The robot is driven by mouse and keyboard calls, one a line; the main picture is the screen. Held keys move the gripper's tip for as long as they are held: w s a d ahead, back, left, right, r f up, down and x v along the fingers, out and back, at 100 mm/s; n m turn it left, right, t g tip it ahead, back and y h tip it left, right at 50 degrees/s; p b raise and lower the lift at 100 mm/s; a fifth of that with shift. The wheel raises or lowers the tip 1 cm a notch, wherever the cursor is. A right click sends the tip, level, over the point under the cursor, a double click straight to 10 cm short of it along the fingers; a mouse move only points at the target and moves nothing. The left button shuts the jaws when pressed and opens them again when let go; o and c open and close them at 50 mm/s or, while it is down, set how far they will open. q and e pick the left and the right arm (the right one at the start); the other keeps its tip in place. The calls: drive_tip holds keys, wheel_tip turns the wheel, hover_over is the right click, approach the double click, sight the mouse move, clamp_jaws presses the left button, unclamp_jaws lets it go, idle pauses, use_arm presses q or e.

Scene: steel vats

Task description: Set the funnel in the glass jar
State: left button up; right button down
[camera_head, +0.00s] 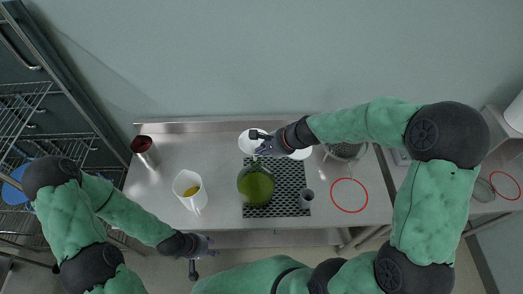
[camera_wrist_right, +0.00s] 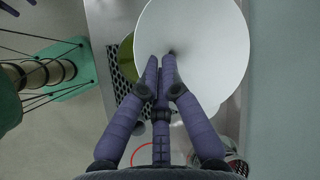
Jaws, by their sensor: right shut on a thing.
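The white funnel (camera_wrist_right: 200,30) fills the upper middle of the right wrist view, with its dark hole near my fingertips. My right gripper (camera_wrist_right: 163,62) is shut on the funnel. In the head view the funnel (camera_head: 250,136) shows partly behind my right gripper (camera_head: 260,144), above the back part of the table. The glass jar (camera_head: 256,186) with green contents stands on a black perforated mat, nearer the front than the funnel. The jar (camera_wrist_right: 126,52) is partly hidden by the funnel in the wrist view. My left gripper (camera_head: 202,255) is empty, in front of the table, fingers spread.
A white pitcher (camera_head: 190,192) with yellow contents and a dark red cup (camera_head: 145,150) stand left of the mat (camera_head: 288,175). A small grey cup (camera_head: 306,198) is at its right. A red ring (camera_head: 349,181) and a strainer (camera_head: 345,150) lie further right. Another white shape (camera_head: 301,154) is unclear.

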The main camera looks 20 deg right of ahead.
drive_tip(key=shift+f, duration=0.1)
idle(0.4)
drive_tip(key=shift+f+b, duration=1.6)
drive_tip(key=shift+b, duration=0.05)
drive_tip(key=shift+f, duration=0.15)
drive_tip(key=shift+f+b, duration=1.25)
drive_tip(key=shift+b, duration=0.1)
drive_tip(key=c, duration=1.4)
unclamp_jaws()
drive_tip(key=shift+o, duration=0.2)
drive_tip(key=shift+r, duration=0.1)
drive_tip(key=v, duration=1.2)
